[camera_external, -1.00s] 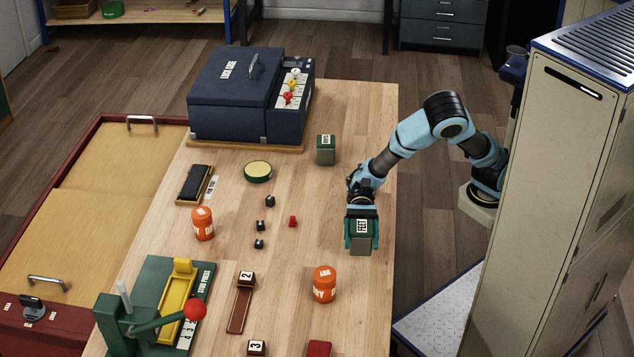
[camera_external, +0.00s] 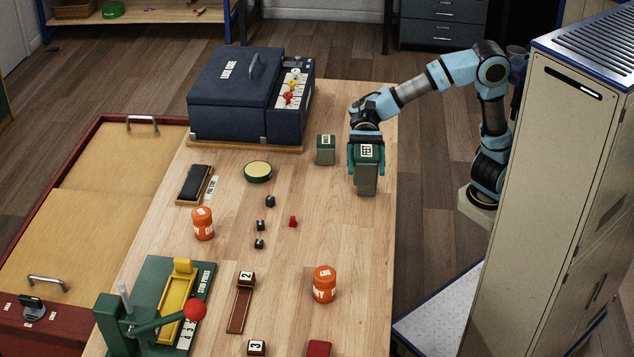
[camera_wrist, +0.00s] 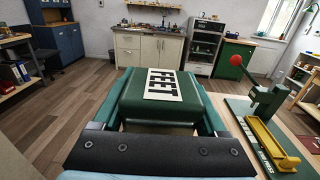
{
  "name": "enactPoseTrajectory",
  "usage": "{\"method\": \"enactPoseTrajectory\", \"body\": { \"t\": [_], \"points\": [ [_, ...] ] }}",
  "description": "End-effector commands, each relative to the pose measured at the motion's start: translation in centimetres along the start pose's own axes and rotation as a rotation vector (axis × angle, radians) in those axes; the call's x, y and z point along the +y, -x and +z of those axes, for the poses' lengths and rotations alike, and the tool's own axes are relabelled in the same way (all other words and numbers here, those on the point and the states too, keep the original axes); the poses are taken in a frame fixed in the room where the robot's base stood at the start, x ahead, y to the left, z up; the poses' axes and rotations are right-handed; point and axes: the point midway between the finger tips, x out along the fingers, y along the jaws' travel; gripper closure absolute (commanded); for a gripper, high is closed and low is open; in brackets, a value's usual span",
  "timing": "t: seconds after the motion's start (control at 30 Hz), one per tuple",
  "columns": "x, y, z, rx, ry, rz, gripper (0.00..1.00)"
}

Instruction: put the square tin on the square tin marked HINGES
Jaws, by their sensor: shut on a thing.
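A green square tin with a white label reading FEET (camera_external: 366,170) is held in my gripper (camera_external: 367,165), above the right part of the table. In the wrist view the FEET tin (camera_wrist: 165,98) sits level between the two green fingers, its label facing up. Another green square tin (camera_external: 326,151) stands upright on the table, just left of the held tin in the external view. Its top label is too small to read surely. The two tins are apart. The standing tin does not show in the wrist view.
A dark blue case (camera_external: 232,95) stands behind, at the table's back left. A green press (camera_external: 150,310) with a red-knobbed lever is front left.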

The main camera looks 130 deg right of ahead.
Motion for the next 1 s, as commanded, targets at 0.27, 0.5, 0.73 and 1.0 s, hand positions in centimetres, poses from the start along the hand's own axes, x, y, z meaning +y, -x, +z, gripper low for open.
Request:
{"method": "enactPoseTrajectory", "body": {
  "t": [0.27,0.5,0.73,1.0],
  "points": [
    [-1.0,2.6,-0.6,-0.007,-0.003,-0.036,0.99],
    [-2.5,9.4,-2.4,-0.020,-0.008,-0.128,0.99],
    [-2.8,15.8,-4.0,-0.028,-0.006,-0.217,0.99],
    [-2.0,22.5,-6.0,-0.025,0.000,-0.320,0.99]
  ]
}}
